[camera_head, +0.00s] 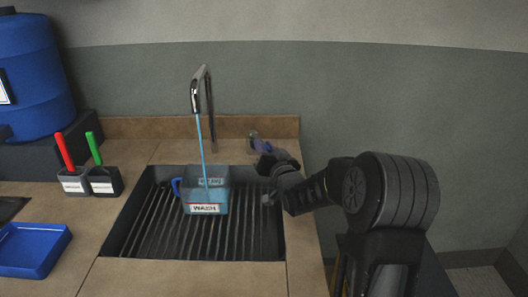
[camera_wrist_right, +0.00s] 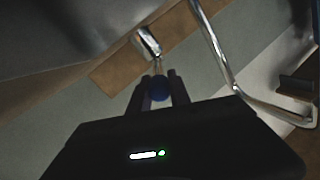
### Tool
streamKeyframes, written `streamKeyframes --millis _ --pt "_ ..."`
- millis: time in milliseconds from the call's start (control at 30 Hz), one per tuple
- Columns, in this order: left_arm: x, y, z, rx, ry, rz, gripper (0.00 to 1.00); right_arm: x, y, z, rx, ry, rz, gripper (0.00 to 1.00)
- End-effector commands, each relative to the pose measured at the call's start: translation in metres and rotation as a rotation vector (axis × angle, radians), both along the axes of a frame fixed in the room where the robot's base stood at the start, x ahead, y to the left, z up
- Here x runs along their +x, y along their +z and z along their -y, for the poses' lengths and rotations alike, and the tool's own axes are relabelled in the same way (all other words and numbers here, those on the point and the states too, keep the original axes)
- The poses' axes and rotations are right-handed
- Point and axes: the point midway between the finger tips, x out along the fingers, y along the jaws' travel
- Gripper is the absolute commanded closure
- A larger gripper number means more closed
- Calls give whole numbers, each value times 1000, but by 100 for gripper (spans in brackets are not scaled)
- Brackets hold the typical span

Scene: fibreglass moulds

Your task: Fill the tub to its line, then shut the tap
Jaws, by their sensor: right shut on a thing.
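The translucent blue-grey tub (camera_head: 222,192) stands upright in the sink, with a blue handle on its left and a white label on its front. A thin blue stream of water (camera_head: 202,140) runs from the chrome tap spout (camera_head: 197,92) into it. The water level and the line cannot be made out. The tap's handle (camera_head: 258,145), chrome with a blue grip, is at the sink's back right. My right gripper (camera_head: 268,158) is at this handle. In the wrist view its fingers are shut on the round blue knob (camera_wrist_right: 158,88). My left gripper is out of view.
The sink (camera_head: 125,238) has a dark ribbed floor, free around the tub.

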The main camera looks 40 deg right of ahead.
Motion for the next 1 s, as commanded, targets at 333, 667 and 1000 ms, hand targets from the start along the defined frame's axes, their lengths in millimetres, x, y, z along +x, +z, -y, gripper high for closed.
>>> streamKeyframes --millis 333,667,1000 --pt "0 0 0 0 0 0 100 0 1 0 0 0 1 55" --pt "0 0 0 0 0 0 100 -3 0 -1 0 -1 0 55" --pt "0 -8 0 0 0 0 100 -48 0 -16 0 -2 3 55"
